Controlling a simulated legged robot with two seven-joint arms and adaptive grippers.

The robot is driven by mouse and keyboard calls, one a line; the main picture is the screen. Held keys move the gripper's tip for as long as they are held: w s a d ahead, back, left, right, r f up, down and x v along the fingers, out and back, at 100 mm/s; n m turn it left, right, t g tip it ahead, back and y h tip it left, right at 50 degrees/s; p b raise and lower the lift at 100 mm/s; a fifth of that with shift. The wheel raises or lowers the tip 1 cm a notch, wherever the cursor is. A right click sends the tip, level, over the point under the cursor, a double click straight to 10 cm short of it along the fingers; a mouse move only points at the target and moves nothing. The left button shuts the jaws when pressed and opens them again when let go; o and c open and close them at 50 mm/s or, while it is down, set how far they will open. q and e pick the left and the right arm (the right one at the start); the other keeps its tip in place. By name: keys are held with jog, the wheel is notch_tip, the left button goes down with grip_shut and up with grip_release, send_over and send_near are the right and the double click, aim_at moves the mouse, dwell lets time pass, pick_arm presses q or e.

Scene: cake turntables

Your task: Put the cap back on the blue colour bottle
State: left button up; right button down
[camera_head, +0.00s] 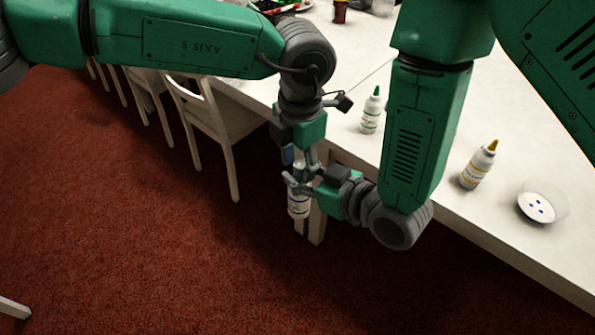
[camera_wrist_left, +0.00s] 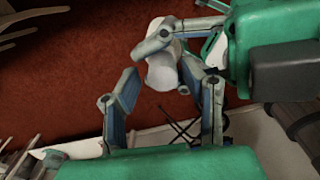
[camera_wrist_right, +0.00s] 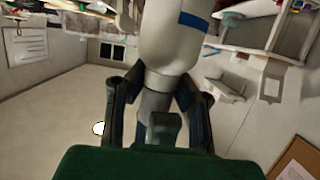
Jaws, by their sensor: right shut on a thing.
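A white bottle with a blue band (camera_head: 298,204) hangs past the table edge, above the red floor. My right gripper (camera_head: 301,186) is shut on it; in the right wrist view the fingers grip beside the narrow end of the bottle (camera_wrist_right: 175,45). My left gripper (camera_head: 306,165) points down just above the right gripper and the bottle. In the left wrist view the left fingers (camera_wrist_left: 160,80) stand apart, with no thing visible between them, and the white bottle (camera_wrist_left: 162,68) is just beyond. The bottle's tip is hidden by the fingers. I cannot make out the loose cap.
On the white table (camera_head: 440,225) stand a green-capped bottle (camera_head: 371,112), a yellow-tipped bottle (camera_head: 478,166) and a clear dish with blue dots (camera_head: 540,205). White chairs (camera_head: 215,115) line the table's left side. The floor in front is clear.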

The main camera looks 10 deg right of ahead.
pick_arm(q)
jog(key=shift+r, duration=0.1)
jog(key=shift+d+r, duration=0.1)
jog(key=shift+r, duration=2.1)
jog(key=shift+o, duration=0.5)
notch_tip(320, 180, up, 7)
jog(key=shift+s, duration=0.15)
notch_tip(320, 180, down, 12)
